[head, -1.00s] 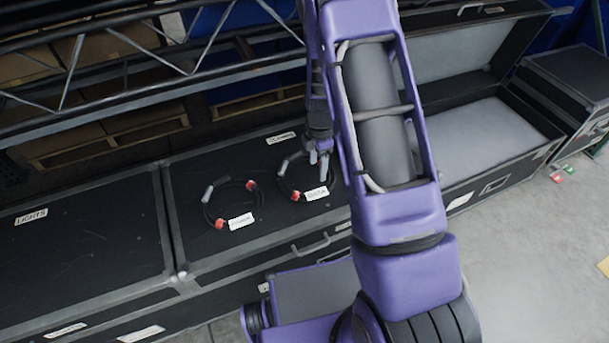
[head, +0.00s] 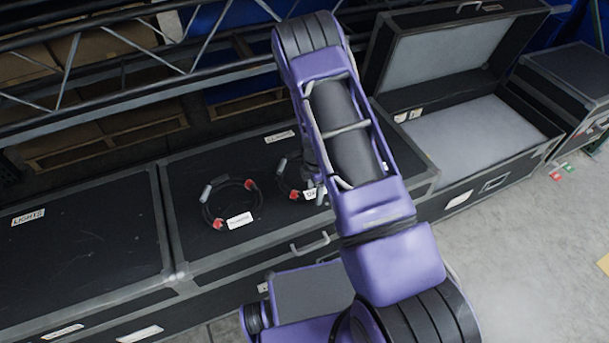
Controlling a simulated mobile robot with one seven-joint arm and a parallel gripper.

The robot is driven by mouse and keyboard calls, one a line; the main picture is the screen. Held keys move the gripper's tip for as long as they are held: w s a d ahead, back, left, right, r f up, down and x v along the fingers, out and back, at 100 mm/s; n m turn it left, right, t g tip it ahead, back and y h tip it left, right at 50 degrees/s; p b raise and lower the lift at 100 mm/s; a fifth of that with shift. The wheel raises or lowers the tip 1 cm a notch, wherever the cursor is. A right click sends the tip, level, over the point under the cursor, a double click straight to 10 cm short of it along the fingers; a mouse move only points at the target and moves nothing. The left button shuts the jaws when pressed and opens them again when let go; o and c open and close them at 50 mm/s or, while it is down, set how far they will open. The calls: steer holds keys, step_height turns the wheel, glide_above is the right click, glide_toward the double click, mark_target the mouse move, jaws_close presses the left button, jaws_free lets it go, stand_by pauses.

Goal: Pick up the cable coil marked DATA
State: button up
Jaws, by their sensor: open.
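The cable coil marked DATA (head: 281,184) lies on the closed black case lid. It is a dark ring with red connector ends. My arm hides its right side, and only the start of its white label shows. My gripper (head: 319,192) is mostly hidden behind my arm, at the coil's right side by the label. Its grey fingertips are open, and I cannot tell whether they touch the coil. A second, similar coil (head: 206,213) lies to the left, with a white label too small to read for sure.
The coils lie on the middle case (head: 185,245). A closed case marked LIGHTS (head: 85,245) stands to the left. An open case with a pale lining (head: 470,135) stands to the right. A metal truss (head: 120,85) runs behind. Bare floor lies at the lower right.

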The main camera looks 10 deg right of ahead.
jaws_close()
stand_by(0.3)
steer(key=shift+r, duration=0.1)
